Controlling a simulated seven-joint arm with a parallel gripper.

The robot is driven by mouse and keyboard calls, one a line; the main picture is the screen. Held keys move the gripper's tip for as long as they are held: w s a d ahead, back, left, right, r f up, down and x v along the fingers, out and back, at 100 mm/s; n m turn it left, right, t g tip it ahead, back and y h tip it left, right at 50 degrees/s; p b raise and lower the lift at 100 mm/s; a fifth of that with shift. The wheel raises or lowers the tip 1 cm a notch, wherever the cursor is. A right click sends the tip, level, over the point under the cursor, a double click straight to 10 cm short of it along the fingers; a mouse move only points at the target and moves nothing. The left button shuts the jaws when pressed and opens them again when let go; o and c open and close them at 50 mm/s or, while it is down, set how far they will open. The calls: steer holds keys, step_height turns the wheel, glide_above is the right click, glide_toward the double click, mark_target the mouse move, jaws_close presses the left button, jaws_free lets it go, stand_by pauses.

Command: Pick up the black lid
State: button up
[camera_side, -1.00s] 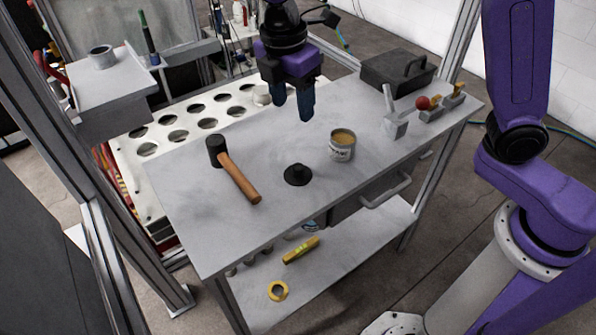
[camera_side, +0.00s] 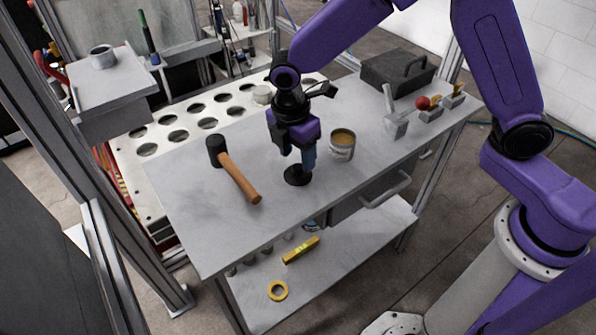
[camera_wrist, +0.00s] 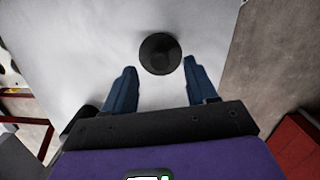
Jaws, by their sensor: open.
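The black lid (camera_side: 297,178) is a small round disc with a raised knob, lying flat on the grey workbench (camera_side: 215,225). My gripper (camera_side: 298,160) is just above and behind it in the side view, with its blue fingers pointing down. The fingers hide part of the knob. In the wrist view the lid (camera_wrist: 160,54) lies just beyond the two fingertips, centred between them and not enclosed. My gripper (camera_wrist: 160,66) is open and empty.
A hammer (camera_side: 238,178) with a wooden handle lies left of the lid. An open can (camera_side: 342,147) stands close on the right. A metal block with an upright handle (camera_side: 396,124) and a dark box (camera_side: 397,72) are farther right. The bench front is clear.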

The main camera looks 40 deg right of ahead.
mark_target(298, 167)
steer(key=shift+d+f, duration=0.1)
steer(key=shift+f, duration=1.45)
jaws_close()
steer(key=shift+r, duration=0.1)
